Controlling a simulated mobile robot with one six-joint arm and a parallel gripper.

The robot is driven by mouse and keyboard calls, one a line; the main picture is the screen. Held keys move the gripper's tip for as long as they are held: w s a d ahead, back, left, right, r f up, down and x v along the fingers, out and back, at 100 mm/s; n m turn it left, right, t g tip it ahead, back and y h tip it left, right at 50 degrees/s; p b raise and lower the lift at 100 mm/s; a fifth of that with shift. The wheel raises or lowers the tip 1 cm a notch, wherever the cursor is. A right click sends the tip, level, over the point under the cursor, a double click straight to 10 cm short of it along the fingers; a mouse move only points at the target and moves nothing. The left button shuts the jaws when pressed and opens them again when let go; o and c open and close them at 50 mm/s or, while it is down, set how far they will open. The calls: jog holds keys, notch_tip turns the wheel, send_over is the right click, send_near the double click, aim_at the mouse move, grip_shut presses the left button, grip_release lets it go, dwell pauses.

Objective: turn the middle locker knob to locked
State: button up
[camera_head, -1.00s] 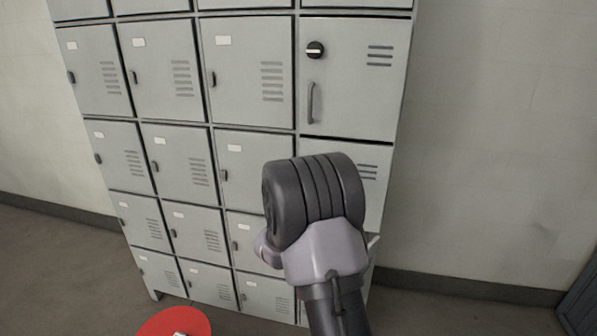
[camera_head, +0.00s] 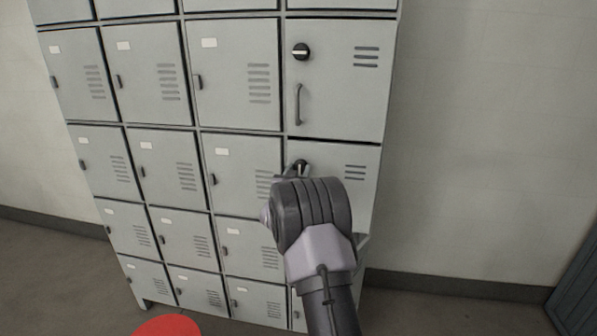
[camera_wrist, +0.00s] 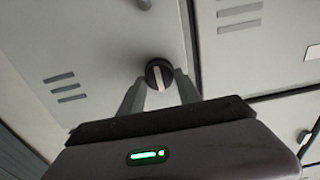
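The middle locker knob (camera_wrist: 158,74) is a round black dial with a white bar, near a corner of its grey door (camera_wrist: 100,60). The bar stands close to upright in the wrist view. In the head view, the knob (camera_head: 301,167) shows just above my wrist, with its lower part covered. My gripper (camera_wrist: 158,86) is open and empty. Its two fingers point at the door, one to each side of the knob and a little short of it in the picture. I cannot tell if they touch it. In the head view my arm hides most of the gripper.
Above is another door with a black knob (camera_head: 301,51), its white bar level, and a bar handle (camera_head: 298,104). Grey lockers with small latches fill the left. A red round thing (camera_head: 168,327) is at the bottom. Bare wall (camera_head: 480,150) lies to the right.

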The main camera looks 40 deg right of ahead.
grip_shut()
jog(key=shift+n, duration=0.3)
jog(key=n+p, duration=0.1)
jog(key=n, duration=0.2)
jog(key=shift+a+n, duration=0.1)
jog(key=shift+n, duration=0.2)
jog(key=n+p, duration=0.1)
jog(key=n, duration=0.2)
jog(key=shift+w+n, duration=0.1)
jog(key=shift+n, duration=0.2)
jog(key=n+p, duration=0.2)
jog(key=n, duration=0.3)
jog(key=shift+p, duration=0.3)
jog(key=n+p, duration=0.1)
jog(key=n, duration=0.4)
jog(key=shift+f+p, duration=0.2)
jog(key=shift+p, duration=0.2)
